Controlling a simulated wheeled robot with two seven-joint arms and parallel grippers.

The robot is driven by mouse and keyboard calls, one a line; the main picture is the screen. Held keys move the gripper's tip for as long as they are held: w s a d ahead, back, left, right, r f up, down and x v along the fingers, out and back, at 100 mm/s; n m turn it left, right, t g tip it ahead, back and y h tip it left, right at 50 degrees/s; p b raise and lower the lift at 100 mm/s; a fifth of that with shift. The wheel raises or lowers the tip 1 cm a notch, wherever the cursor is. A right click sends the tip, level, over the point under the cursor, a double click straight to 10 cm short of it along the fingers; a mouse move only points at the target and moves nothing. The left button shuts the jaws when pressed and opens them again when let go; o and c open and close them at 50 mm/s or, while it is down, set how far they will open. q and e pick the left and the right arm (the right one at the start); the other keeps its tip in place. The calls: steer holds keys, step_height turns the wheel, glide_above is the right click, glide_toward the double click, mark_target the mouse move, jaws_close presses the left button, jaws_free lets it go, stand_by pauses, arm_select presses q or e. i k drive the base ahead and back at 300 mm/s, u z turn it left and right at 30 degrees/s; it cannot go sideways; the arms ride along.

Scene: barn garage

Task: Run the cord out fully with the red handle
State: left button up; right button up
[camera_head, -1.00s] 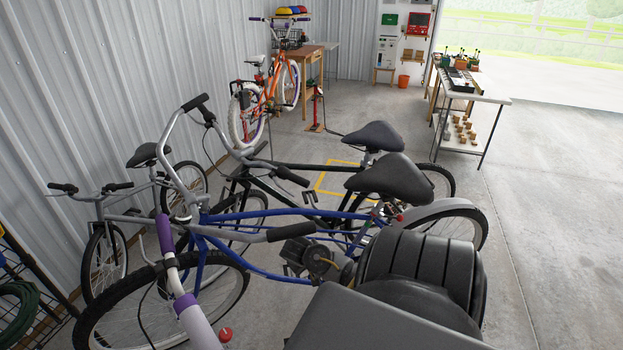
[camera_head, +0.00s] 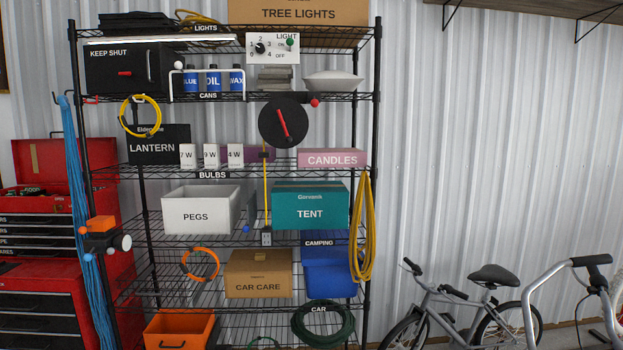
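A round black reel (camera_head: 268,134) is mounted at the front of the wire shelf, below the light switch box. A red handle (camera_head: 283,123) lies slantwise across its face, and a red ball (camera_head: 315,103) shows at its upper right. A yellow cord (camera_head: 266,190) hangs straight down from the reel, past the bulbs shelf. It ends at a small grey plug or socket (camera_head: 266,238) near the lower shelf edge. How much cord is still on the reel is hidden. Neither of my grippers is in view.
The black wire shelf (camera_head: 375,110) holds labelled boxes, including a white pegs bin (camera_head: 200,209) and a teal tent box (camera_head: 309,205). A yellow coil (camera_head: 362,230) hangs at its right. A red tool chest (camera_head: 40,285) stands left; bicycles (camera_head: 470,300) stand right.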

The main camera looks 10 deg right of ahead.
mark_target(283, 123)
steer(key=z, duration=2.2)
steer(key=k, duration=1.4)
steer(key=u, duration=1.45)
steer(key=i, duration=1.7)
steer(key=u, duration=0.05)
